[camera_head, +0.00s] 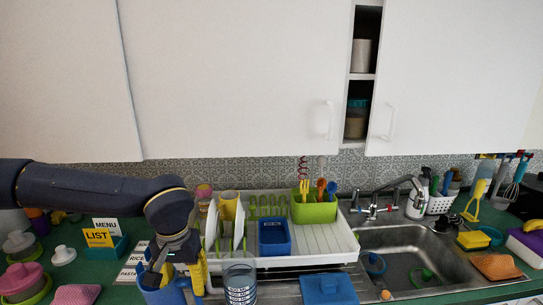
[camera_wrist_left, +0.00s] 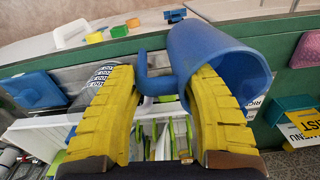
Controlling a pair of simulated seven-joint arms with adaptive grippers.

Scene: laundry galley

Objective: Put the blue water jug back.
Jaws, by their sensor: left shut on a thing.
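The blue water jug (camera_head: 165,292) is at the bottom left of the head view, just left of the drying rack and partly cut off by the frame. In the wrist view the jug (camera_wrist_left: 215,55) shows its open mouth and its curved handle. My left gripper (camera_head: 178,277) is over the jug. Its yellow fingers (camera_wrist_left: 165,82) are on either side of the handle in the wrist view, shut on the jug. The jug's base is hidden. My right gripper is in neither view.
A lettered glass (camera_head: 240,286) stands close right of the jug. Menu cards (camera_head: 104,232) stand left. The sink (camera_head: 410,252) is right, with cabinets above.

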